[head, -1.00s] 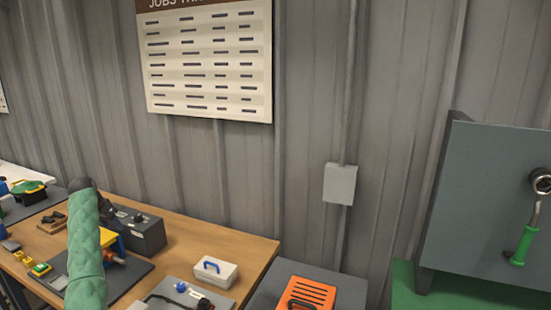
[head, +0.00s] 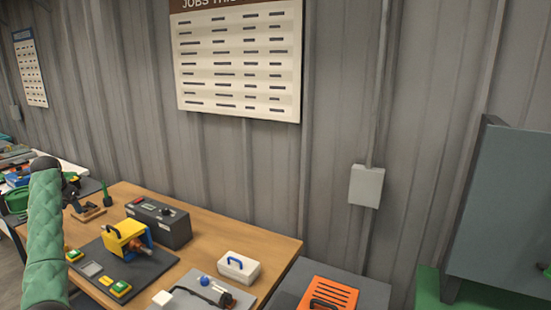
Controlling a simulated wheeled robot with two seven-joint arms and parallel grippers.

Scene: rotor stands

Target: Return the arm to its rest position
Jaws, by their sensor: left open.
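My left arm, in a green padded sleeve (head: 45,235), rises at the left of the head view. My left gripper (head: 74,194) is a small dark shape just right of the sleeve's top, open. It appears in front of or above the small wooden block at the back left of the wooden bench. I see nothing held in it, though its fingertips are small and hard to make out. My right gripper is out of view.
The bench (head: 210,235) carries a yellow-and-blue machine (head: 128,238) on a dark plate, a dark grey box (head: 160,222), a white case (head: 238,266) and the wooden block (head: 88,214). An orange case (head: 327,294) lies to the right. A grey panel (head: 510,210) stands at far right.

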